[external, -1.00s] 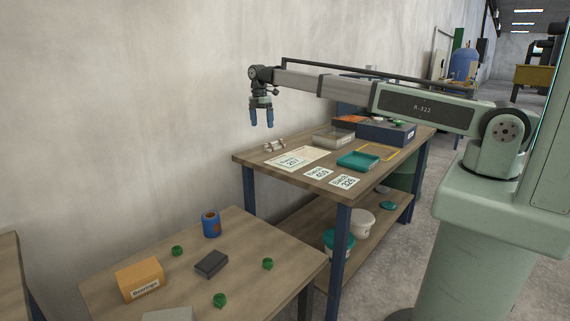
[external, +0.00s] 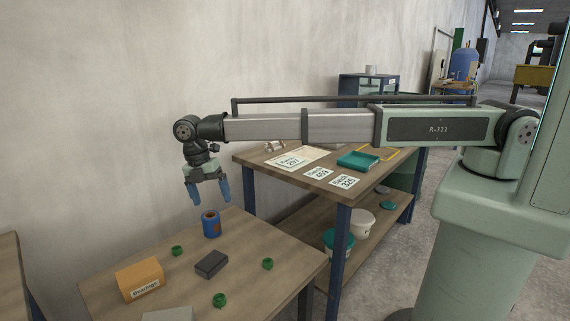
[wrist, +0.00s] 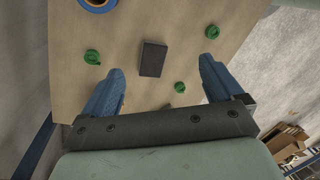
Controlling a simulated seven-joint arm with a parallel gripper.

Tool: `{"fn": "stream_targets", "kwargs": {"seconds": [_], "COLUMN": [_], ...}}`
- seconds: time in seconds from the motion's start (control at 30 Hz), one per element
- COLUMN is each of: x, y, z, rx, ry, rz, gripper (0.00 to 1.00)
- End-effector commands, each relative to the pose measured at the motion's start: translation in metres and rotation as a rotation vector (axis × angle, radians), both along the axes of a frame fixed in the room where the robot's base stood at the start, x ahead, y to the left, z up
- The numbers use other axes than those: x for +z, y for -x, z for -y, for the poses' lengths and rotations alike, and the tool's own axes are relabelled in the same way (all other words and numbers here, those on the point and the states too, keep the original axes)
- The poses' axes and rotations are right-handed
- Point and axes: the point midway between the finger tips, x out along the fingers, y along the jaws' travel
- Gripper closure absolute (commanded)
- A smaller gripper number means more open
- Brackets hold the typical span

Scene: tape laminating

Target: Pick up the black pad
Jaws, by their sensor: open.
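The black pad (external: 211,264) is a small dark block lying flat on the near wooden table (external: 262,232). In the wrist view the black pad (wrist: 153,59) lies beyond my fingertips, near the middle between them. My gripper (external: 208,199) is open and empty, with blue fingers pointing down. It hangs above the back part of the table, above and behind the pad and near the blue roll. In the wrist view my gripper (wrist: 163,65) shows its two fingers spread wide.
A blue roll (external: 211,224) stands behind the pad. Green round pieces (external: 267,264) lie around it. An orange labelled box (external: 140,279) sits to the left, and a grey item (external: 168,315) is at the front edge. A second table (external: 310,172) with cards and a green tray (external: 358,160) stands behind.

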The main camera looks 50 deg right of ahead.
Motion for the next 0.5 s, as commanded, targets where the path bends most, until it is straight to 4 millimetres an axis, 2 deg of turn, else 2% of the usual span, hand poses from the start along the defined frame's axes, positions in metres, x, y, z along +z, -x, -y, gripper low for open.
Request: {"fn": "stream_targets", "kwargs": {"seconds": [0.1,0.23,0.3,0.5], "x": [-0.014,-0.028,-0.042,-0.046], "y": [0.027,0.053,0.064,0.051], "z": [-0.025,-0.046,-0.053,-0.059], "rx": [0.030,0.036,-0.004,-0.203], "ry": [0.002,0.001,-0.004,-0.052], "rz": [0.002,0.015,0.036,0.123], "gripper": [0.06,0.06,0.06,0.06]}}
